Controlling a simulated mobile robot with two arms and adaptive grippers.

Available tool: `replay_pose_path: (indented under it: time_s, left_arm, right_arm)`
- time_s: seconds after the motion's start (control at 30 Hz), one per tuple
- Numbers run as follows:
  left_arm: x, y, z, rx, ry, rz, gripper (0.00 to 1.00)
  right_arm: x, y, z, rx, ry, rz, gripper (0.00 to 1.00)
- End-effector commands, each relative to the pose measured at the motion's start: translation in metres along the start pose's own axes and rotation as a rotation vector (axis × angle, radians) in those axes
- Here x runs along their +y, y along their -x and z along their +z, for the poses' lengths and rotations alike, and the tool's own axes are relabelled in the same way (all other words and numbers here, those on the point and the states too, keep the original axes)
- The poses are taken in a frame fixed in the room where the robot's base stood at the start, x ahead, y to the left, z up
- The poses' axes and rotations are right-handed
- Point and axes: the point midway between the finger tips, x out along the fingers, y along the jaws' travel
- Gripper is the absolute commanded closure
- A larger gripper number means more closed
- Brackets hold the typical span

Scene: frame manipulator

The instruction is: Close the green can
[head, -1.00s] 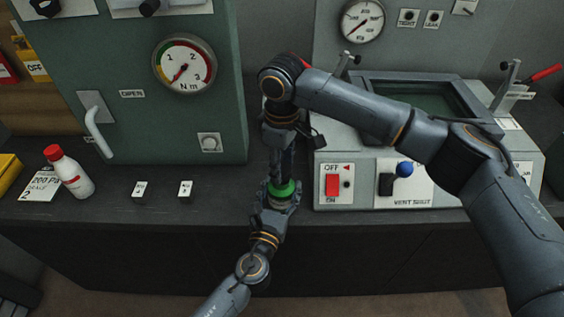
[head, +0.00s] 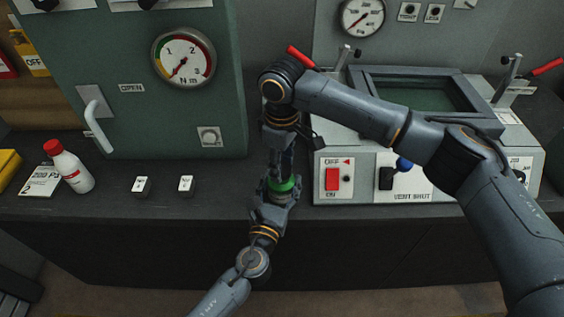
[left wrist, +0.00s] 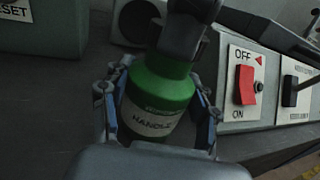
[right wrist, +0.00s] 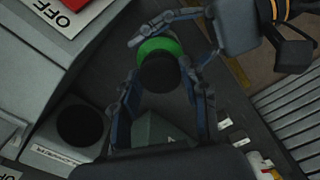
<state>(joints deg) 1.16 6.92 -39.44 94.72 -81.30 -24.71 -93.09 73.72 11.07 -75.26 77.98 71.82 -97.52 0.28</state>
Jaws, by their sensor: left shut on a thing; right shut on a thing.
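The green can (head: 284,185), labelled HANDLE in the left wrist view (left wrist: 158,105), is held up in front of the counter's equipment. My left gripper (head: 279,193) is shut around it from below, with fingers on both sides. My right gripper (head: 281,168) comes down from above and is shut on a dark round piece (right wrist: 160,72), apparently the lid, at the can's top. The right wrist view shows this piece over the green rim. Whether the lid is seated is hidden by the fingers.
A grey console (head: 330,160) with a red OFF/ON switch (head: 333,179) stands close right. A green cabinet (head: 130,70) with a gauge is behind left. A white bottle with red cap (head: 72,170) and two small switches (head: 142,186) stand on the counter (head: 215,195).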

Motion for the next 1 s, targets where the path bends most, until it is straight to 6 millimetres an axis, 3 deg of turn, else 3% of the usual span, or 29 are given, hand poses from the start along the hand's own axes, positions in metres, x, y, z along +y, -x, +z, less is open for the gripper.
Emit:
replay_pose_path:
  time_s: [0.67,0.77,1.0]
  left_arm:
    - [0.000,0.000,-0.001,0.001,-0.001,0.000,1.00]
    - [0.000,0.000,-0.001,0.001,-0.001,0.000,1.00]
    - [0.000,0.000,-0.001,0.001,-0.001,0.000,1.00]
  right_arm:
    - [0.000,-0.011,0.000,0.001,-0.023,0.000,0.65]
    - [-0.001,-0.012,-0.001,0.002,-0.135,-0.004,0.65]
    - [-0.003,-0.012,-0.001,0.001,-0.678,-0.006,0.65]
